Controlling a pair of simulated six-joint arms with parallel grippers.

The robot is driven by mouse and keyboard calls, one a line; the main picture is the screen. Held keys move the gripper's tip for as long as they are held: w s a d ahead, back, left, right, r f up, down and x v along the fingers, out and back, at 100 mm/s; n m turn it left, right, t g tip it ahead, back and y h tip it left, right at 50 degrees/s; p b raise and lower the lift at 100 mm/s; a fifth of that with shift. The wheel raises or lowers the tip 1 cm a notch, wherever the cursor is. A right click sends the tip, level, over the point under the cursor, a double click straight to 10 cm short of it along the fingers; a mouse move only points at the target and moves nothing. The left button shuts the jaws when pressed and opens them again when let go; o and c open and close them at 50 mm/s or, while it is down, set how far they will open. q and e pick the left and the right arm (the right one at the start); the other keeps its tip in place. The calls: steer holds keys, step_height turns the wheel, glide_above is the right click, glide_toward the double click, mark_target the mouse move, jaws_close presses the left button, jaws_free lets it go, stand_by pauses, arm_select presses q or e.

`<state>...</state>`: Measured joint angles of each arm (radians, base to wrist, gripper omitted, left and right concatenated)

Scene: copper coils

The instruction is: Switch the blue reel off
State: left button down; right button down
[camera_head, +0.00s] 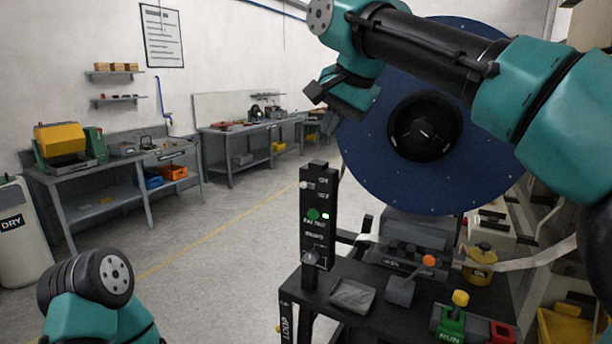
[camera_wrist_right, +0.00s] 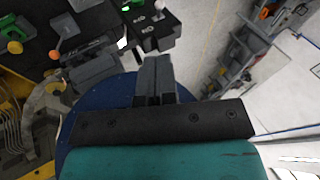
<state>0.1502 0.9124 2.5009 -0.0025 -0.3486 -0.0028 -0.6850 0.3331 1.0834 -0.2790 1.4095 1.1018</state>
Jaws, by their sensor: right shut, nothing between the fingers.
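The large blue reel (camera_head: 365,165) stands upright at the right, with a dark hub; part of it is hidden behind my right arm. Its blue face also shows in the right wrist view (camera_wrist_right: 95,110). My left gripper is out of view.
The black bench (camera_head: 335,317) carries a grey tray (camera_head: 352,295), an orange-knobbed lever (camera_head: 428,261), a yellow knob on a green base (camera_head: 460,298) and a red block (camera_head: 502,332). Workbenches line the far wall.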

mark_target(307, 186)
steer(key=x, duration=1.4)
steer(key=shift+a+f, duration=0.1)
steer(key=shift+a, duration=0.05)
